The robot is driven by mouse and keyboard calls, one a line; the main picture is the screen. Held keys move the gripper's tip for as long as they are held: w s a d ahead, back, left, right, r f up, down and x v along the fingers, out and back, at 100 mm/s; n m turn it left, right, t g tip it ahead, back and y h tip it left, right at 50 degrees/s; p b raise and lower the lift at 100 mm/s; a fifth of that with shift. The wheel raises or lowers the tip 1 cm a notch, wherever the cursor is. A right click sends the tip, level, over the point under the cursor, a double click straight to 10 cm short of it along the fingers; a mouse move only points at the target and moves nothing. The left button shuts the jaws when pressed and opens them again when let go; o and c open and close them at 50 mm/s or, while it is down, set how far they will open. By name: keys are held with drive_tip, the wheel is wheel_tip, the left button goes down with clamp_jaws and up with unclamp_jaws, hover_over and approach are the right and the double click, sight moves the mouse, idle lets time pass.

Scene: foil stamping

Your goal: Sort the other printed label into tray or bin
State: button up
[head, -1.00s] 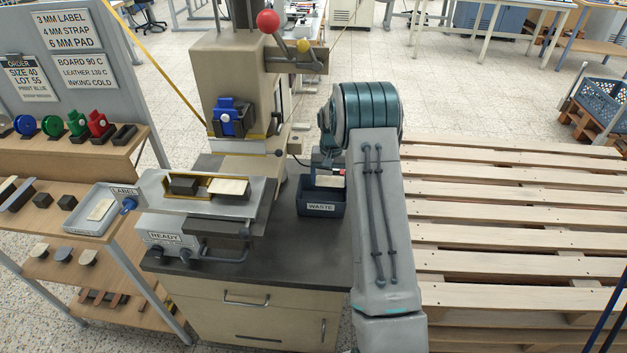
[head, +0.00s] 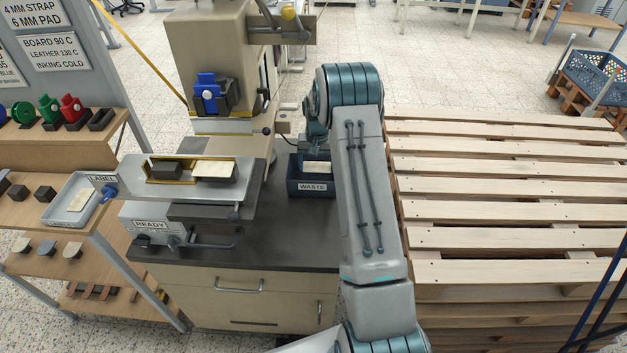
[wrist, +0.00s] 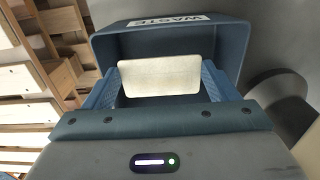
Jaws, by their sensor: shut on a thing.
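My gripper (wrist: 160,88) is shut on a cream printed label (wrist: 160,80), which spans its two blue fingers in the wrist view. Any print on the label cannot be made out. The label (head: 317,167) is at the mouth of the dark blue WASTE bin (head: 312,188), whose walls surround it in the wrist view (wrist: 230,45). I cannot tell how deep it is. Another cream label (head: 80,201) lies in the grey LABEL tray (head: 57,213) at the left. My arm hides part of the area right of the bin.
The stamping press (head: 207,60) stands left of the bin. A cream piece (head: 214,170) and a dark block lie in its metal bed (head: 133,177). A shelf rack (head: 20,215) is at far left. A wooden pallet stack (head: 500,190) fills the right.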

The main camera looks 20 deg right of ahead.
drive_tip(key=o, duration=0.9)
wheel_tip(320, 180, up, 12)
drive_tip(key=shift+b, duration=0.85)
